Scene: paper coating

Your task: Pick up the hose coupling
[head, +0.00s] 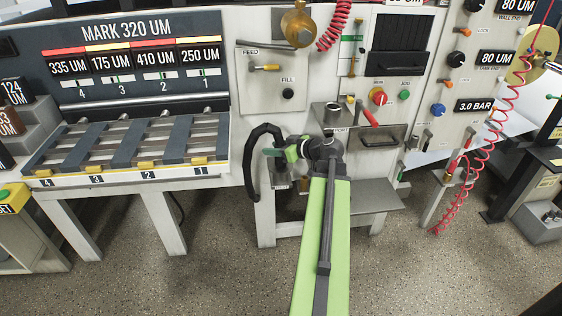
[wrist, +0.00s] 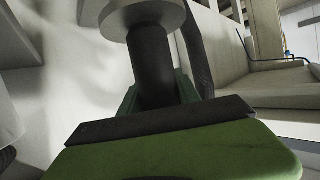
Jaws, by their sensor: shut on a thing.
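My gripper (head: 274,152) is at the front of the pale machine, left of my arm's wrist. In the wrist view its green fingers (wrist: 155,92) are shut on the hose coupling (wrist: 152,62), a dark cylinder that runs up to a pale round flange. The lower part of the coupling is hidden by my gripper. A black hose (head: 250,165) loops down on the left of my gripper in the head view. A dark hose length also shows behind the coupling in the wrist view (wrist: 196,55). I cannot tell whether the flange touches the machine.
A slotted rack (head: 130,145) under the "MARK 320 UM" board (head: 130,60) stands to the left. The machine panel (head: 270,80) has knobs, a red-handled lever and a drawer (head: 378,137). A red coiled hose (head: 490,150) hangs at the right. The floor in front is clear.

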